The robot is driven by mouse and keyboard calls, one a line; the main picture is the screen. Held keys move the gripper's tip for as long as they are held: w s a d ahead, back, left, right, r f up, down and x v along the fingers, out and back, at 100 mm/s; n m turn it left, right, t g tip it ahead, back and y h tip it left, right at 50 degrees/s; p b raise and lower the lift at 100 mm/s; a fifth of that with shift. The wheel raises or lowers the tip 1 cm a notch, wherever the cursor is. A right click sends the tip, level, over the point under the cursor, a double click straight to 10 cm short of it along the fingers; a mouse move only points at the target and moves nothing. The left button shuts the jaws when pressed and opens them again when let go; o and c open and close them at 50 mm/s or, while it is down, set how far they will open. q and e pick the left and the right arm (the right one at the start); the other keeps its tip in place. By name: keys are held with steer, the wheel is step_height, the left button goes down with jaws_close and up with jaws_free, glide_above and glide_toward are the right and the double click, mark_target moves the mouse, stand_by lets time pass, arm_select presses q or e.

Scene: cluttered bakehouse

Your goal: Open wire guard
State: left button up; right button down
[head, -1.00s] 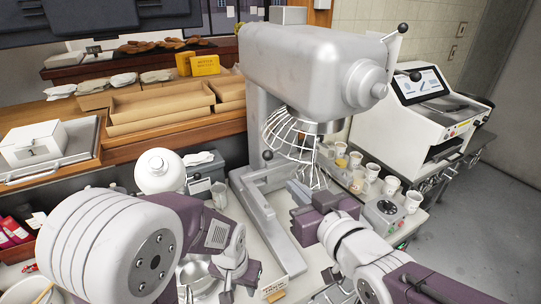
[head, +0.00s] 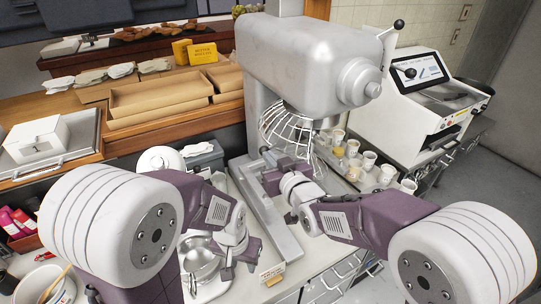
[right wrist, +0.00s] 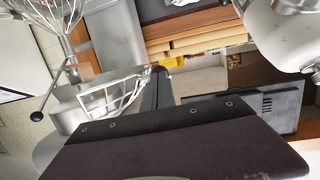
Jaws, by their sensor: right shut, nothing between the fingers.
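The wire guard (head: 285,128) is a curved cage of pale wires under the head of the grey stand mixer (head: 300,65). A small black ball knob (head: 264,150) shows at its lower left. My right gripper (head: 268,172) is shut and empty just below the guard; its fingertips are partly hidden, and I cannot tell whether they touch it. In the right wrist view, pale wire bars (right wrist: 112,100) lie just beyond the dark gripper body. My left gripper (head: 238,262) is open and empty, low over the bench beside a metal bowl (head: 200,262).
Several paper cups (head: 369,160) stand right of the mixer, close to my right arm. A white machine with a screen (head: 418,72) is behind them. A small sign (head: 272,272) stands at the bench's front.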

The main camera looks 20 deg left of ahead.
steer(key=shift+s, duration=0.15)
steer(key=w+a+b, duration=0.1)
steer(key=w+a, duration=0.2)
steer(key=a, duration=0.3)
steer(key=shift+w, duration=0.15)
steer(key=shift+d, duration=0.1)
